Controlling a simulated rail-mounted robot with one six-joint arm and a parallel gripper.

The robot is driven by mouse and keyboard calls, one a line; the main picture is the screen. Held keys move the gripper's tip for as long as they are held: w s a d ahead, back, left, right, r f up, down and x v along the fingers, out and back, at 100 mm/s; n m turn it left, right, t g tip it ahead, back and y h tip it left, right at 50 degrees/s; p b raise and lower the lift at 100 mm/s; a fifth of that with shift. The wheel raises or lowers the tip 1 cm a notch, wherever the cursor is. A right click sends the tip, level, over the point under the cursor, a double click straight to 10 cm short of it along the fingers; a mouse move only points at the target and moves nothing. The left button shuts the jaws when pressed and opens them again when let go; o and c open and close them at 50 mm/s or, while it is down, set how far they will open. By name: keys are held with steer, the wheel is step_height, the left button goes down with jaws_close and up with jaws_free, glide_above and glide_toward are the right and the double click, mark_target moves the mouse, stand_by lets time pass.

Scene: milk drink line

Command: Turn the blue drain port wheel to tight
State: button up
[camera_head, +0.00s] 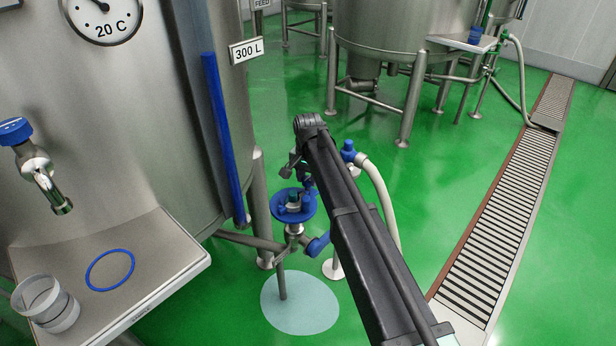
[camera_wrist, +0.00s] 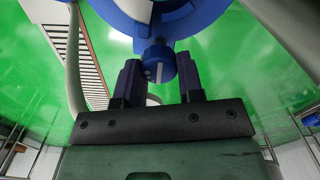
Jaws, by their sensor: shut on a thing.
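The blue drain port wheel (camera_head: 279,213) sits low beside the big tank, on a steel fitting above a pale round patch on the floor. In the wrist view its blue rim (camera_wrist: 208,18) fills the top edge, with a pale centre partly cut off. My gripper (camera_wrist: 160,70) has its two dark fingers either side of a blue knob (camera_wrist: 157,63) with a white mark, at the wheel's near edge. The fingers are closed on this knob. In the head view my arm reaches to the wheel from the lower right and partly covers the gripper and the wheel's right side.
The steel tank (camera_head: 130,120) stands close on the left, with a blue vertical tube (camera_head: 222,140). A steel shelf (camera_head: 165,260) holds a blue ring and clear cups. A pale hose (camera_head: 383,195) runs right behind my arm. A drain grate (camera_head: 500,215) lies right; green floor is open between.

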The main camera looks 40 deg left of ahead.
mark_target(308, 178)
stand_by(0.3)
steer(key=o, duration=0.9)
step_height(308, 178, up, 11)
steer(key=p, duration=1)
steer(key=shift+f+p, duration=0.1)
steer(key=shift+p, duration=0.3)
